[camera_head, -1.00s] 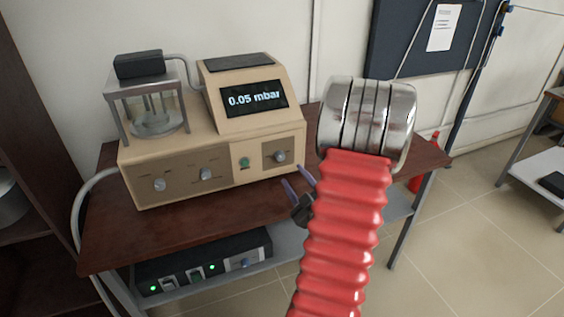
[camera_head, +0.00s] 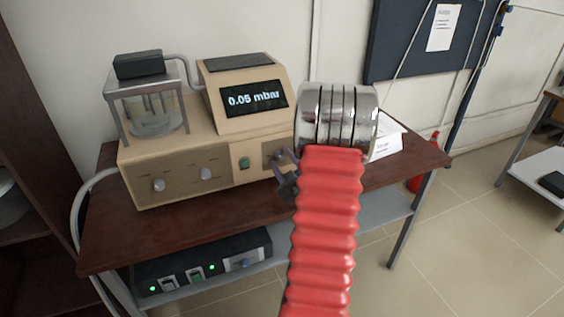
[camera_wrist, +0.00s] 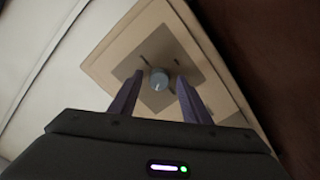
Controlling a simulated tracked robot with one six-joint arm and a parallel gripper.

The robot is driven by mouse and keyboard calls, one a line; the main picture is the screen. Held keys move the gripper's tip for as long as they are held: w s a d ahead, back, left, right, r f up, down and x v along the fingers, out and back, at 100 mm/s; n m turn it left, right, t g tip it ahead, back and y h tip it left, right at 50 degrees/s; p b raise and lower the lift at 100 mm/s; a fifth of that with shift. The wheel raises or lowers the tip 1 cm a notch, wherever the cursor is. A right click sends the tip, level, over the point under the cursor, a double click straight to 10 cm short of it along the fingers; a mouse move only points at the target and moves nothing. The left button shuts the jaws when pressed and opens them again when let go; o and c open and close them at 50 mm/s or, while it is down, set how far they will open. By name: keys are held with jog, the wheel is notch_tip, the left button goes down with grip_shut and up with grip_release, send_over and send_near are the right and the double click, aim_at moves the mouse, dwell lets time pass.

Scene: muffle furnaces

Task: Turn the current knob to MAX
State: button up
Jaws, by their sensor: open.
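A beige vacuum device has a front panel (camera_head: 221,170) with several grey knobs. The rightmost knob (camera_head: 280,158) is partly behind my gripper (camera_head: 285,162) in the head view. In the wrist view this round grey knob (camera_wrist: 159,80) lies between the fingertips of my open gripper (camera_wrist: 159,75), with a gap on each side. A short white mark shows on its lower part. Two more knobs, the left one (camera_head: 159,185) and the middle one (camera_head: 206,174), are to the left. Panel lettering is too small to read, so I cannot tell which knob is labelled current.
A display (camera_head: 254,98) reads 0.05 mbar. A glass chamber (camera_head: 152,105) stands on the device's left. A green button (camera_head: 244,163) sits left of the rightmost knob. The device stands on a brown table (camera_head: 215,218), with a black unit (camera_head: 200,262) on the shelf below. A paper (camera_head: 385,143) lies at right.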

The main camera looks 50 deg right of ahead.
jog(key=shift+c, duration=0.4)
jog(key=c, duration=0.9)
jog(key=shift+a, duration=0.2)
jog(key=shift+c, duration=0.3)
jog(key=shift+d, duration=0.1)
